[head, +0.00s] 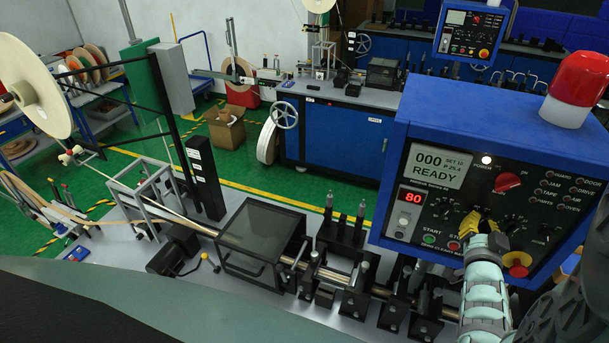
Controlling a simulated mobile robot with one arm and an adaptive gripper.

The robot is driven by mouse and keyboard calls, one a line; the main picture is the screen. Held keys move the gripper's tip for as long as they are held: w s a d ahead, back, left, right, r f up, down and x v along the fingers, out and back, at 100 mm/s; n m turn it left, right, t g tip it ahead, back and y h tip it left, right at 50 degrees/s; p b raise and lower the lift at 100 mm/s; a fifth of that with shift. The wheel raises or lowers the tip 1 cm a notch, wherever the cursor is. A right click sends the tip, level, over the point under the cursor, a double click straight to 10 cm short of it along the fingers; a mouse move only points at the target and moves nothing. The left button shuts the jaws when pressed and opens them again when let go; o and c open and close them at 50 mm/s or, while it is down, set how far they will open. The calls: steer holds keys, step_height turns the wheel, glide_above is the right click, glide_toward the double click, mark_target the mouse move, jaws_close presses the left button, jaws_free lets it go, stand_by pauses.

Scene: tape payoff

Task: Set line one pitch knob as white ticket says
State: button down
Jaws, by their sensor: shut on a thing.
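A red readout (411,197) shows 80. My gripper (476,222), with yellow fingers, is at the lower middle of the panel, shut on a small knob that its fingers mostly hide. The knob's pointer and most of its scale cannot be read. A red switch (507,182) sits above and right of the gripper. I cannot make out a white ticket.
Close to my gripper are the green START button (429,239), a red stop button (453,245) and a red mushroom button on yellow (517,264). A red beacon (578,88) tops the box. The line bench (125,262) with a dark-covered unit (258,235) lies left.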

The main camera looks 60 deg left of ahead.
steer(key=shift+s+a+f+n+b, duration=0.1)
steer(key=shift+a+n+b, duration=0.05)
steer(key=shift+n+b, duration=1.7)
steer(key=shift+s+a+n+b, duration=0.1)
steer(key=shift+n+b, duration=1.5)
steer(key=shift+n, duration=0.45)
steer(key=shift+w, duration=0.1)
steer(key=c, duration=1)
jaws_free()
steer(key=shift+d, duration=0.1)
steer(key=v, duration=1.2)
